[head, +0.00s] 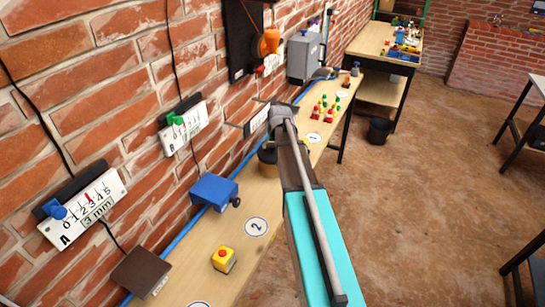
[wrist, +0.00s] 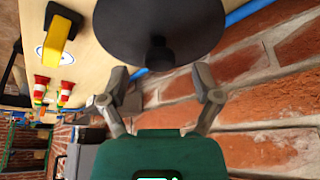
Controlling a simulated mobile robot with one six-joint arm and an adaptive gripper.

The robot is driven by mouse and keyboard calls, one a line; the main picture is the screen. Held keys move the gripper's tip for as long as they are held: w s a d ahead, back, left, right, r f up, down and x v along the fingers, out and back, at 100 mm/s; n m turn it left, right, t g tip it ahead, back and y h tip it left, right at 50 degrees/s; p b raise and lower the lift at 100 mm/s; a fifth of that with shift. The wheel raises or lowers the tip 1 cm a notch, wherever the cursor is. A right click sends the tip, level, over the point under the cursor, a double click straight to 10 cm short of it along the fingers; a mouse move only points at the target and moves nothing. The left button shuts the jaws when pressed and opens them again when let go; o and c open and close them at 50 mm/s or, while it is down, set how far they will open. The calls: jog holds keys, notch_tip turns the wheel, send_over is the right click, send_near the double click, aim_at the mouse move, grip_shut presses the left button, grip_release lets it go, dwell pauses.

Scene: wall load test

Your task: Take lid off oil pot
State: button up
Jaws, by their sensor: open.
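The oil pot's lid (wrist: 150,22) is a dark grey disc with a black knob, filling the top middle of the wrist view. My gripper (wrist: 160,76) is open, its two fingers spread on either side of the knob's lower end in the picture; I cannot tell whether they touch it. The pot's body is hidden beneath the lid in the wrist view. My gripper's fingers cannot be made out in the head view.
The narrow wooden bench (head: 232,262) runs along the brick wall. A blue hose (head: 182,238) follows the wall.

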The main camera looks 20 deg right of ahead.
jog(key=shift+b+x, duration=0.8)
jog(key=shift+x, duration=0.35)
grip_shut()
